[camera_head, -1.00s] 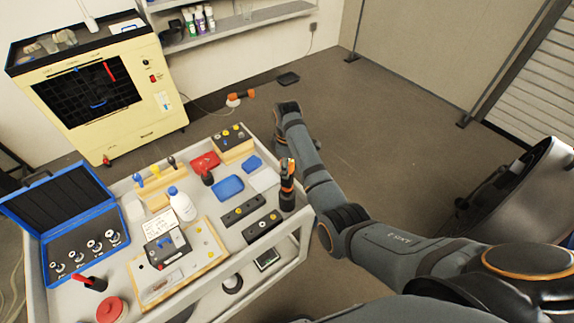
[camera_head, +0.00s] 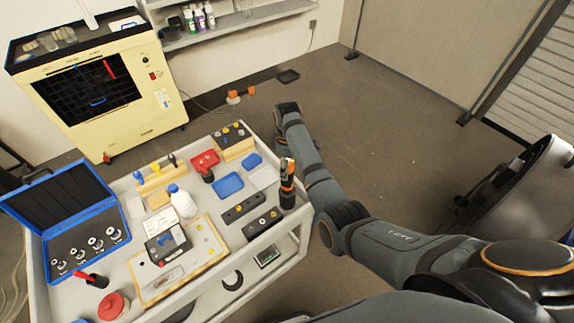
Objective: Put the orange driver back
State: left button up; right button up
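The orange driver (camera_head: 287,183) stands about upright at the right edge of the white cart, its lower part in a dark round holder (camera_head: 287,199). My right arm reaches in from the right, bends at the elbow beside the cart and runs up past the driver. Its wrist end (camera_head: 287,112) is beyond the cart's right edge. My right gripper's fingers are too small and dark to make out near the driver's top, so I cannot tell whether they touch it. My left gripper is not in view.
The cart (camera_head: 215,285) carries a blue case (camera_head: 65,215) with metal parts, a white bottle (camera_head: 182,202), a blue tray (camera_head: 228,185), black blocks (camera_head: 262,222) and a wooden board (camera_head: 203,232). A cream machine (camera_head: 105,90) stands behind.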

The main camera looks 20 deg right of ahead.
notch_tip(320, 180, up, 8)
jog(key=shift+f, duration=0.2)
dwell(0.6)
